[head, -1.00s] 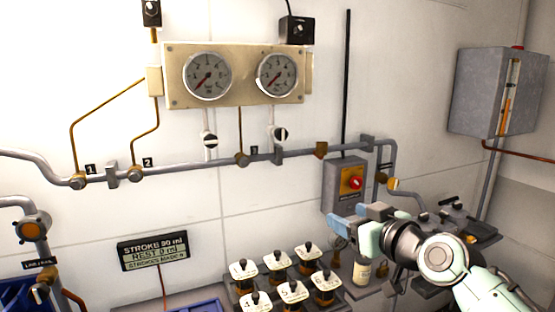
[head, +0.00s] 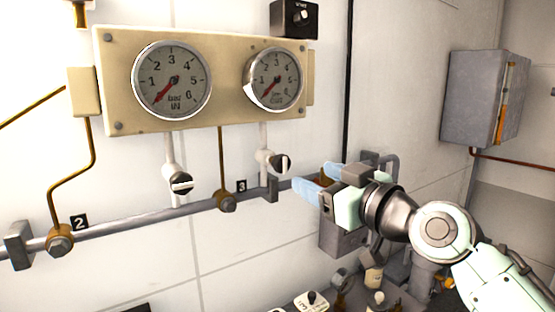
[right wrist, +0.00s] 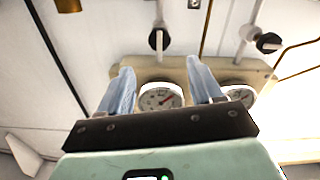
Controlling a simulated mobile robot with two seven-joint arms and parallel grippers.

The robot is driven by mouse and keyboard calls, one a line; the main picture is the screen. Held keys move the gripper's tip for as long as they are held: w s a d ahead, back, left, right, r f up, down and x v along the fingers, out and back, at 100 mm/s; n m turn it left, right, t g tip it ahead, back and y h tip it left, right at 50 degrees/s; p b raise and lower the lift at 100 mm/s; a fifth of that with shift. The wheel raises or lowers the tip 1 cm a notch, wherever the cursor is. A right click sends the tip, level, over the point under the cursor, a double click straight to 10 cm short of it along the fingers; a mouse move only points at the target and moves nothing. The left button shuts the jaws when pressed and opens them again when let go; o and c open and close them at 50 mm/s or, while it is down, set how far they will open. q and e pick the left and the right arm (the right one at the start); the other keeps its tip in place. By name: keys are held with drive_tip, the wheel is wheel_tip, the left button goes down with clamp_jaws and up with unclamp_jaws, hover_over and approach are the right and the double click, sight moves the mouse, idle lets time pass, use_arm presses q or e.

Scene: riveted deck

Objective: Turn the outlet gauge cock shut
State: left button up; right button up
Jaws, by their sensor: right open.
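Two gauge cocks hang below the gauge panel. The right cock (head: 279,163) has a black knob with a near-vertical white bar and sits under the right gauge (head: 274,80). The left cock (head: 180,184) has a near-level white bar and sits under the left gauge (head: 172,80). The gauge lettering is too small to tell which is outlet. My right gripper (head: 312,178) is open and empty, just right of the right cock and apart from it. In the right wrist view, the right cock (right wrist: 158,40) shows beyond and between the open fingers (right wrist: 160,66). My left gripper is not in view.
A grey pipe (head: 130,226) runs along the wall below the cocks, with brackets and brass fittings. The cream panel (head: 118,100) stands above. A grey wall box (head: 475,95) is at the right. Black-knobbed items (head: 312,300) stand below. The wall left of the gripper is mostly clear.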

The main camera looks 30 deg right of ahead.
sight(285, 163)
drive_tip(key=w+p, duration=0.1)
drive_tip(key=w, duration=0.2)
drive_tip(key=w+p, duration=0.1)
drive_tip(key=w, duration=0.3)
drive_tip(key=w+p, duration=0.1)
drive_tip(key=w, duration=0.2)
drive_tip(key=shift+w+a+r+p, duration=0.1)
drive_tip(key=shift+w+a+p, duration=0.05)
drive_tip(key=shift+a+p, duration=0.25)
drive_tip(key=shift+w+p, duration=0.3)
drive_tip(key=shift+w, duration=0.55)
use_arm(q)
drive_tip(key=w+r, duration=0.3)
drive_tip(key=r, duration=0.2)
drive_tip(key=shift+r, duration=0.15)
use_arm(e)
drive_tip(key=shift+s, duration=0.1)
drive_tip(key=shift+c, duration=0.3)
drive_tip(key=c, duration=1)
